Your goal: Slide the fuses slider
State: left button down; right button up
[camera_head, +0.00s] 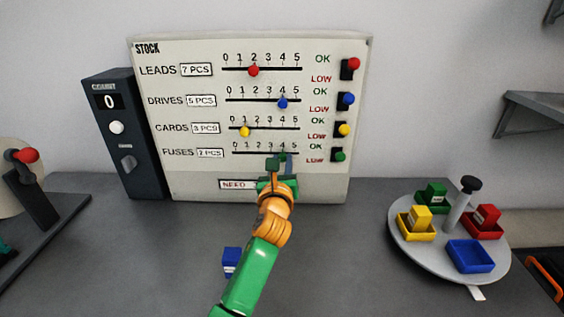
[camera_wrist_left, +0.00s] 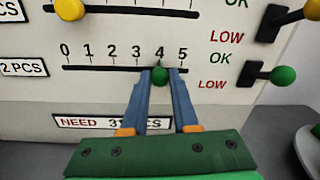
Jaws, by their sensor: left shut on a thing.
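The fuses slider is a green knob (camera_wrist_left: 160,75) on the lowest track of the white stock board (camera_head: 180,185). In the left wrist view it stands at the 4 mark of the 0 to 5 scale. My left gripper (camera_wrist_left: 160,73) is shut on this knob, one blue finger on each side of it. In the head view my left gripper (camera_head: 281,157) reaches up to the FUSES row and partly covers the track there. A label beside the row reads 2 PCS. My right gripper is not in view.
Above are the red (camera_head: 253,71), blue (camera_head: 283,104) and yellow (camera_head: 245,132) slider knobs. Switches, including a green-tipped one (camera_head: 340,156), line the board's right. A dark counter box (camera_head: 120,150) stands left. A round tray (camera_head: 408,249) with coloured bins is at right. A blue block (camera_head: 231,260) lies in front.

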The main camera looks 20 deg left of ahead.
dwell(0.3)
pick_arm(q)
jog(key=p, duration=0.1)
jog(key=a+p, duration=0.2)
jog(key=shift+s+a+r, duration=0.1)
jog(key=shift+s+r, duration=0.25)
jog(key=shift+s+a+f, duration=0.1)
jog(key=shift+a+f, duration=0.05)
jog(key=shift+a, duration=0.2)
jog(key=shift+a+f, duration=0.1)
jog(key=shift+f, duration=0.1)
jog(key=c, duration=0.7)
grip_release()
send_near(271, 153)
jog(key=shift+s, duration=0.5)
